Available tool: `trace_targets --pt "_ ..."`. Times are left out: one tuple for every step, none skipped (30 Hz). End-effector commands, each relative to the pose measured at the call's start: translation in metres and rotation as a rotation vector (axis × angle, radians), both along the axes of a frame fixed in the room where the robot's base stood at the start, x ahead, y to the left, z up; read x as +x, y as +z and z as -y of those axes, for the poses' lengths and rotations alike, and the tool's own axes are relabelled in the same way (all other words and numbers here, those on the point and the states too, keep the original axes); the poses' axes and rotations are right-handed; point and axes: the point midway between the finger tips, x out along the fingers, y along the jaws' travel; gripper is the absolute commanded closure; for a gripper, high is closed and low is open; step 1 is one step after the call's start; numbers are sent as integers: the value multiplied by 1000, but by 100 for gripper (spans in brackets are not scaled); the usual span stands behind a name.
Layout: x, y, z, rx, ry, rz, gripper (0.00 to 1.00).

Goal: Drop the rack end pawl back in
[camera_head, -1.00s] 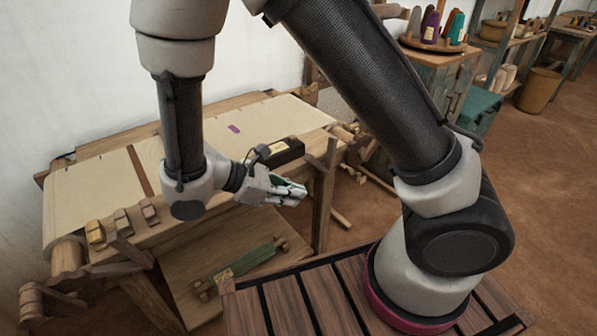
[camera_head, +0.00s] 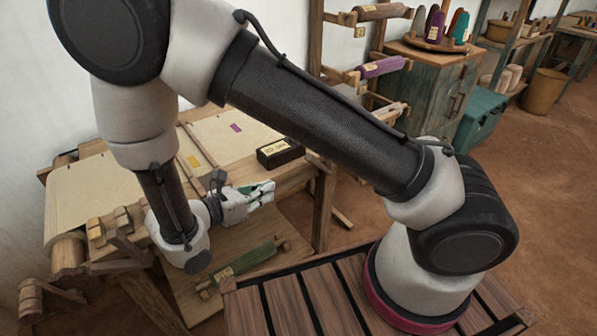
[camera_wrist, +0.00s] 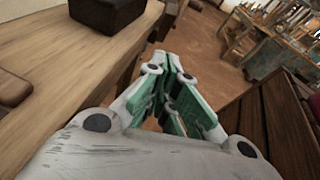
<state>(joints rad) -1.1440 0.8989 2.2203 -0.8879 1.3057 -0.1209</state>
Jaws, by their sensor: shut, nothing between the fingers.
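My gripper (camera_head: 268,188) is shut and empty, held in front of the loom's front beam and above the low board. In the wrist view my gripper (camera_wrist: 172,62) shows its green-padded fingers together, with nothing between them. Small wooden blocks (camera_head: 122,217) sit at the left end of the front beam, partly hidden by my arm. A wooden rack (camera_head: 352,80) with several wound rolls, one purple (camera_head: 382,66), stands behind the loom, partly covered by my arm. I cannot make out which piece is the rack end pawl.
A black box (camera_head: 280,153) with a label sits on the loom's right side, close behind my gripper; it also shows in the wrist view (camera_wrist: 106,14). A green roller (camera_head: 243,260) lies on the low board. A cabinet (camera_head: 432,85) stands right of the rack. Floor is clear at right.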

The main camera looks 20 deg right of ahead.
Motion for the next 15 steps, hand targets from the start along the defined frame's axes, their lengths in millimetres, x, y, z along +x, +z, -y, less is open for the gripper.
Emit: trace_targets --pt "3 -2 7 -2 -4 -1 100" --pt "5 -3 11 -3 -4 -2 100" --pt "7 -5 18 -2 -5 -3 100" --pt "10 -7 23 -2 -5 -3 100" --pt "13 -9 29 -3 -6 -3 100" --pt "17 -11 36 -4 -6 -3 100" --pt "19 -13 42 -3 -7 -3 100" --pt "22 -15 48 -2 -6 -3 100" --pt "26 -17 55 -1 -6 -4 100" --pt "29 -19 61 -1 -7 -3 100" --pt "32 -21 67 -2 -6 -3 100" --pt "35 -23 73 -2 -7 -2 100" --pt "38 -25 78 -2 -6 -2 100" --pt "40 -26 83 -1 -6 -4 100" --pt "43 -21 88 1 -6 -1 100"
